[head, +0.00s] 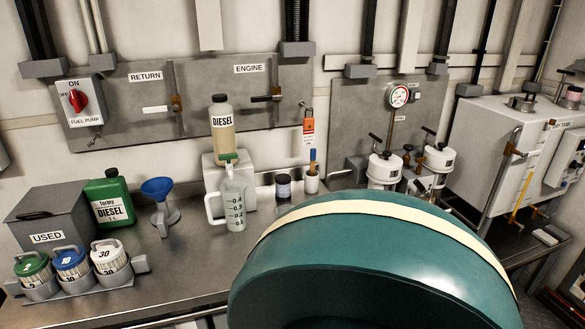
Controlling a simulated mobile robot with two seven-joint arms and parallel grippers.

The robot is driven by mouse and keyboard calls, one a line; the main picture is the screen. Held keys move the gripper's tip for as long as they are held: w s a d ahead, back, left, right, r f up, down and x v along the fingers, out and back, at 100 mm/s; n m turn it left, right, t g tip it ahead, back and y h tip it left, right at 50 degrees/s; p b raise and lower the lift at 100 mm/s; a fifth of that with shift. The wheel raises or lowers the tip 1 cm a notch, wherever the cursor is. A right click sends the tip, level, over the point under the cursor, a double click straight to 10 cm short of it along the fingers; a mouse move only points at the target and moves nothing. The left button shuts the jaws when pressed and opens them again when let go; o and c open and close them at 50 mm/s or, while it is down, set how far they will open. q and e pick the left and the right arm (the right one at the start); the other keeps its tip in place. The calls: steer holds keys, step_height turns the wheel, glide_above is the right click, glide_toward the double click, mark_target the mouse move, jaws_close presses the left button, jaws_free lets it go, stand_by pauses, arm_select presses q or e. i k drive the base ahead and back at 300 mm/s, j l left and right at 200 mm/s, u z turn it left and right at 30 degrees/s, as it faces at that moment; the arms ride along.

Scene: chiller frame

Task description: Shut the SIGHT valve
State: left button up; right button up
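I cannot read a SIGHT label anywhere in the head view. On the right, a pale grey tank (493,125) has a thin upright pipe with a small brass fitting (510,149) near its top. A yellow upright tube (522,197) stands on its front. I cannot tell which fitting, if any, is the SIGHT valve, or how its handle is set. On the back panel (215,75), a RETURN valve (176,102) and an ENGINE valve (267,98) show their own labels. Neither my left nor my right gripper is in view.
A metal bench (150,262) holds a grey USED box (49,224), a green can (110,203), a blue funnel (158,188), a jug (233,208) and a DIESEL bottle (221,138). White filters (384,169) stand right of centre. A large teal form blocks the lower middle.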

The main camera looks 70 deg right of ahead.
mark_target(522, 227)
steer(key=l+z, duration=0.1)
steer(key=z, duration=1.3)
steer(key=l+z, duration=0.6)
steer(key=z, duration=0.25)
steer(key=l+z, duration=0.25)
steer(key=z, duration=0.15)
steer(key=i+l+z, duration=0.3)
steer(key=l, duration=0.2)
steer(key=i+l+z, duration=0.3)
steer(key=i+l, duration=0.25)
steer(key=l, duration=0.15)
steer(key=i+l, duration=0.3)
steer(key=l, duration=0.1)
